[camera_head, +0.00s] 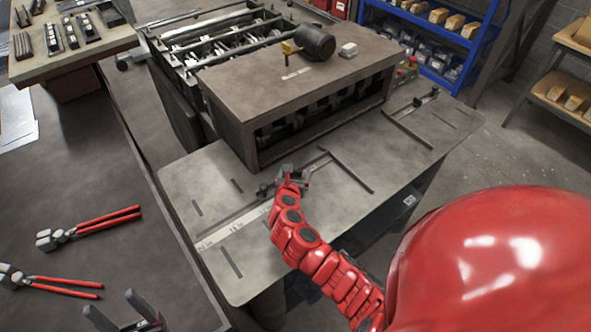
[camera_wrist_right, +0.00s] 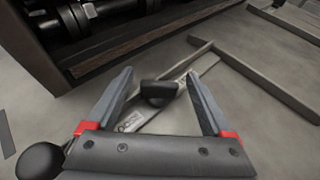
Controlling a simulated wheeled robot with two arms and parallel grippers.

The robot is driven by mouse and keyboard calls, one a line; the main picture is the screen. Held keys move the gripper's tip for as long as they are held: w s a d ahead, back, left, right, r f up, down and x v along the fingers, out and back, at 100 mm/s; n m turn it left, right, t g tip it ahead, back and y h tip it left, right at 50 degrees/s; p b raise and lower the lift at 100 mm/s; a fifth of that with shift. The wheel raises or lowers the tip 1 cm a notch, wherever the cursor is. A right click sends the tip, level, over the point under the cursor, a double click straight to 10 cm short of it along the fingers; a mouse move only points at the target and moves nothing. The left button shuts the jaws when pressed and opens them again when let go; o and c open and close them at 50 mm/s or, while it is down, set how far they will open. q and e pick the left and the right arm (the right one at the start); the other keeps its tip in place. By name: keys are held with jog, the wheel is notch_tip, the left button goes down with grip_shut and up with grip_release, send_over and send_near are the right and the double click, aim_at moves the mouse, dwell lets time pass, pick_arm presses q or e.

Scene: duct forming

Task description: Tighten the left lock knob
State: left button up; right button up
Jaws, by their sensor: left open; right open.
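The left lock knob (camera_wrist_right: 158,92) is a small dark knob on a flat bar with a printed scale on the grey machine table. In the right wrist view it stands between the two spread fingers of my right gripper (camera_wrist_right: 158,88), with a gap on each side. In the head view my right gripper (camera_head: 292,172) is over the table in front of the machine housing, and the knob is hard to make out there. My left gripper (camera_head: 122,308) is open and empty at the bottom left, only its fingers showing.
A round black ball (camera_wrist_right: 40,161) sits at the wrist view's lower left. An angled guide bar (camera_wrist_right: 265,82) lies right of the knob. Red-handled pliers (camera_head: 95,225) lie on the left bench.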

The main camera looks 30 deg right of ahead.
jog(key=shift+w, duration=0.1)
grip_shut()
jog(key=shift+a+f+m+g+h+b, duration=0.15)
jog(key=shift+m+g+h+b, duration=0.2)
jog(key=shift+b, duration=0.25)
jog(key=shift+m+g+h+b, duration=0.55)
jog(key=shift+m+h, duration=0.2)
jog(key=shift+m, duration=0.1)
jog(key=shift+m+g, duration=0.3)
grip_release()
